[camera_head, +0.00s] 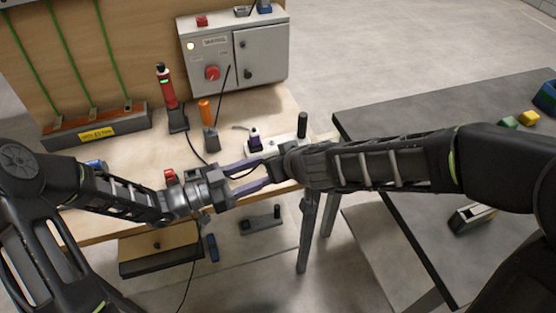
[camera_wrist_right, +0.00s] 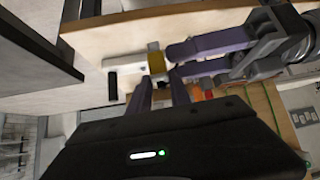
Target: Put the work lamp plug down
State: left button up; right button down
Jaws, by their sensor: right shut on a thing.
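My right gripper (camera_wrist_right: 160,80) is shut on what looks like the work lamp plug, a yellow piece (camera_wrist_right: 156,62) at its fingertips in the right wrist view. In the head view, the right hand hides the plug. My left gripper (camera_head: 264,173) is open, its purple fingers spread towards the right hand; they also show in the right wrist view (camera_wrist_right: 178,60). The red work lamp (camera_head: 166,88) stands upright on a dark base on the bench, with a black cable running from it. A white strip (camera_head: 284,143) with a dark upright handle lies by the right hand.
The wooden bench (camera_head: 130,172) carries an orange-handled tool (camera_head: 205,112) and a grey control box (camera_head: 235,52) at the back. A dark table (camera_head: 375,122) stands to the right, past a gap.

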pick_arm(q)
jog(key=v, duration=0.7)
jog(key=shift+s+a, duration=0.15)
jog(key=shift+a, duration=0.15)
jog(key=s+d+f+n+y, duration=0.1)
jog(key=d+f+n+y, duration=0.25)
jog(key=f, duration=0.45)
jog(key=s+d+f+n+y, duration=0.1)
jog(key=d+f+n+y, duration=0.3)
jog(key=f, duration=0.4)
jog(key=s+a+f+n+g+y, duration=0.1)
jog(key=s+f+n+g+y, duration=0.1)
jog(key=s+f, duration=0.4)
jog(key=s+a+f+n+g+y, duration=0.1)
jog(key=s+f+n+g, duration=0.4)
jog(key=s, duration=0.6)
notch_tip(320, 180, down, 2)
jog(key=shift+s+a+g+y, duration=0.35)
jog(key=shift+s+g+y, duration=0.05)
jog(key=shift+y, duration=0.35)
